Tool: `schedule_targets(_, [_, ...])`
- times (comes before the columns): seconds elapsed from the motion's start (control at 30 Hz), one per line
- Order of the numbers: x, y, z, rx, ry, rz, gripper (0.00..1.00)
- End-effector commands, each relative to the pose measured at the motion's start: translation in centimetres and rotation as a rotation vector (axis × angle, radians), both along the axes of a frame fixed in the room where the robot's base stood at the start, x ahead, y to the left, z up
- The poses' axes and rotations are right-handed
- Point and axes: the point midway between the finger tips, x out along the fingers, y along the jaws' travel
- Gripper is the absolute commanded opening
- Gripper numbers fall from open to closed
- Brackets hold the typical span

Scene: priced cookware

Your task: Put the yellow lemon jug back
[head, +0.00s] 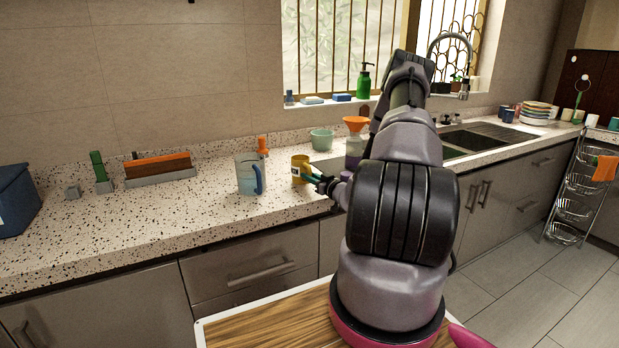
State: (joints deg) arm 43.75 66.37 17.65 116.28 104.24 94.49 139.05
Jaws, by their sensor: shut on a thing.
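The yellow lemon jug (299,165) is at the counter's front part, right of a light blue jug. It is small in the head view, with a pale patch on its side. My gripper (317,181), with teal fingers, is shut on the jug at its right side. My arm reaches over from the right. I cannot tell whether the jug's base touches the counter.
The light blue jug (248,174) stands close on the left. Behind are an orange-topped item (263,144), a green bowl (321,139) and a bottle with an orange funnel (355,127). The speckled counter (140,217) is clear at front left.

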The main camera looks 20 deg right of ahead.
Motion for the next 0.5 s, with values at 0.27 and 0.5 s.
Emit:
schedule_targets(0.27, [0.01, 0.00, -0.26, 0.000, 0.000, 0.000, 0.48])
schedule_targets(0.5, [0.00, 0.00, -0.25, 0.000, 0.000, 0.000, 0.51])
